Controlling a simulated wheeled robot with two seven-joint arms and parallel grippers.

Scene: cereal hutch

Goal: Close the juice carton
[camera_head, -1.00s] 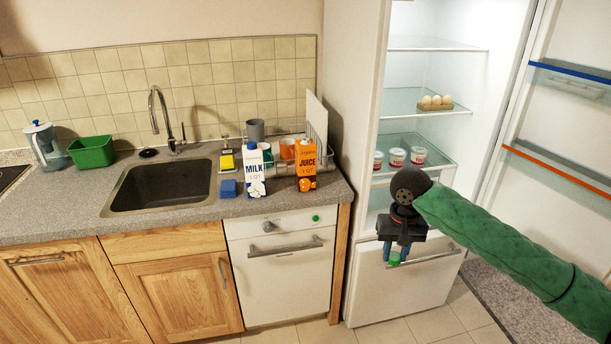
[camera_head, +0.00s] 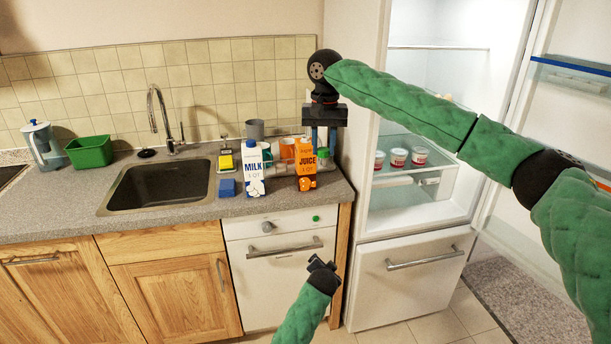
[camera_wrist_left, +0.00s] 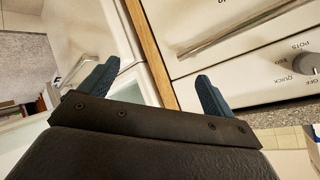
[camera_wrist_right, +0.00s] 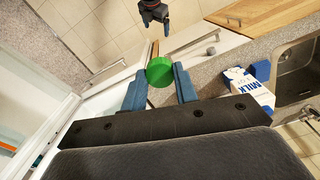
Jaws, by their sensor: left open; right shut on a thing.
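The orange juice carton (camera_head: 306,165) stands upright on the counter near its right end, just right of the milk carton (camera_head: 253,168). My right gripper (camera_head: 323,148) is shut on a green cap (camera_head: 323,154), which also shows between the fingers in the right wrist view (camera_wrist_right: 160,72). In the head view the cap appears beside the carton's upper right side; I cannot tell whether they touch. The juice carton does not show in the right wrist view, and its opening is too small to make out. My left gripper (camera_head: 320,264) is open and empty in front of the dishwasher (camera_wrist_left: 250,45).
A dish rack with cups stands behind the cartons. A blue sponge (camera_head: 227,188) lies left of the milk, near the sink (camera_head: 160,185). The fridge (camera_head: 410,215) stands open on the right, with several jars on a shelf. The counter's front edge is close to the cartons.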

